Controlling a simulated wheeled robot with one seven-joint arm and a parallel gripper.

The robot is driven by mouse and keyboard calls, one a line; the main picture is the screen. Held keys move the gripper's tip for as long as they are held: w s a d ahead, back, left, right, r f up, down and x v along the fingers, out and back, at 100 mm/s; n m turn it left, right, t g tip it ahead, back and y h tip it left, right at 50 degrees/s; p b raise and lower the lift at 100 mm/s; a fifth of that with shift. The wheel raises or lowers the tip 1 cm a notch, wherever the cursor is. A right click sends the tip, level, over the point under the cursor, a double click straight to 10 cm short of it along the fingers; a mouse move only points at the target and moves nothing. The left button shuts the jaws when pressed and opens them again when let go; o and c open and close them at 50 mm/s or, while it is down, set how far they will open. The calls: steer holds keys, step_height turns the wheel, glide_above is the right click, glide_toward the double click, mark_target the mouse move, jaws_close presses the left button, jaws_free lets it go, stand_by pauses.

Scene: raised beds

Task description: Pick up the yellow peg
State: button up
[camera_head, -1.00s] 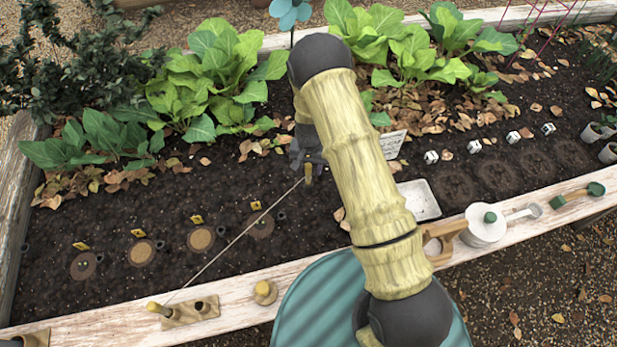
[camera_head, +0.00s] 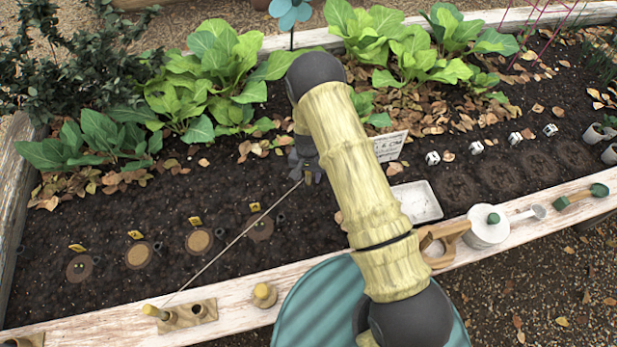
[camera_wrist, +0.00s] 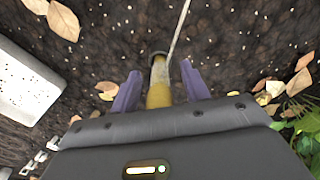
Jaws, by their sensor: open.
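A yellow peg (camera_wrist: 158,92) with a string tied near its end stands in the dark soil. In the wrist view it lies between the two purple fingers of my gripper (camera_wrist: 161,88), with visible gaps on both sides. My gripper is open. In the head view my gripper (camera_head: 304,160) is low over the soil, and only a small part of the peg (camera_head: 309,177) shows below it; the rest is hidden. The string runs down left to a second yellow-topped peg (camera_head: 153,311) at a wooden block (camera_head: 185,319) on the bed's front edge.
Several seed spots with yellow tags lie left of my gripper. Leafy plants (camera_head: 215,75) grow behind. The soil around the peg is mostly bare.

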jaws_close()
stand_by(0.3)
step_height(320, 180, up, 10)
steer(key=p, duration=0.2)
steer(key=shift+p, duration=0.4)
steer(key=shift+d, duration=0.1)
stand_by(0.5)
